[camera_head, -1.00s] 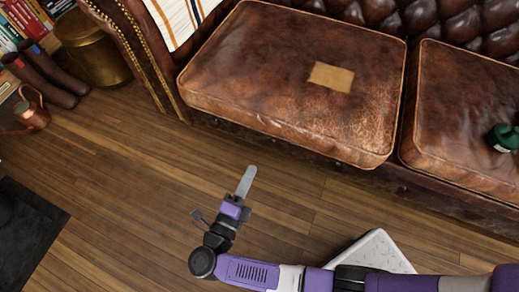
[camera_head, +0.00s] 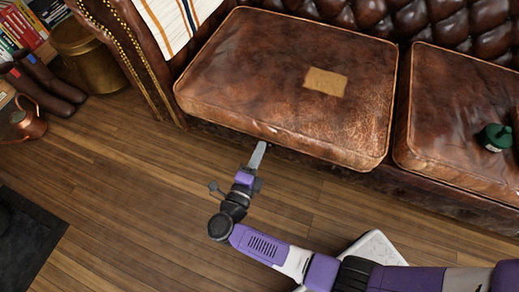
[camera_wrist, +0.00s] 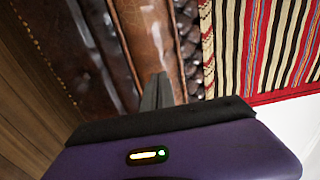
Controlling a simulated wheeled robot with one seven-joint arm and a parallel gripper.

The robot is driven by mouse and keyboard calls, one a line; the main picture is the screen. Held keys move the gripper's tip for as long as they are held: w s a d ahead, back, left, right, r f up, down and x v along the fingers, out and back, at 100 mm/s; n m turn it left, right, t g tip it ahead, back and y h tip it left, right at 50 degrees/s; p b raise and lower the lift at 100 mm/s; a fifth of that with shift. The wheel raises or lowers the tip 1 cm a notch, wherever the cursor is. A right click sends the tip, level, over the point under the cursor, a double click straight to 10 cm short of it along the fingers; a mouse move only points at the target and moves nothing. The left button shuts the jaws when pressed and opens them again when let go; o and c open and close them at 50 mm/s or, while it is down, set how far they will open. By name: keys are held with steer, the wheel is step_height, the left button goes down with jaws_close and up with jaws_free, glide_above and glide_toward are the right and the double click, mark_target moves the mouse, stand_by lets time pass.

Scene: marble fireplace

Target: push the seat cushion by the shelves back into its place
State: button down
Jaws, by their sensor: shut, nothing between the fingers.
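The seat cushion by the shelves (camera_head: 270,65) is worn brown leather with piped edges and a tan patch. It lies on the sofa's left side, skewed, its right front corner jutting past the sofa's front edge. My gripper (camera_head: 258,156) is shut and empty, its fingertips at the cushion's front edge, left of the middle. I cannot tell whether they touch it. In the wrist view the shut fingers (camera_wrist: 157,91) point at brown leather; which part of the sofa that is, I cannot tell for certain.
The right seat cushion (camera_head: 465,95) carries a green bottle-like object (camera_head: 495,137). A striped blanket (camera_head: 175,20) hangs over the studded left armrest.

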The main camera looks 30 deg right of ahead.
mark_target(267, 134)
steer(key=shift+d, duration=0.1)
stand_by(0.3)
steer(key=shift+x, duration=1.95)
steer(key=shift+w+d, duration=0.15)
steer(key=shift+d, duration=0.1)
steer(key=shift+w+d, duration=0.2)
steer(key=shift+d, duration=0.05)
steer(key=shift+s+a, duration=0.1)
steer(key=shift+a, duration=0.05)
steer(key=shift+v, duration=1.65)
steer(key=shift+s+a, duration=0.1)
steer(key=shift+a, duration=0.15)
steer(key=b+v, duration=0.1)
steer(key=v, duration=1.2)
steer(key=shift+s+a+b, duration=0.2)
steer(key=shift+b, duration=0.2)
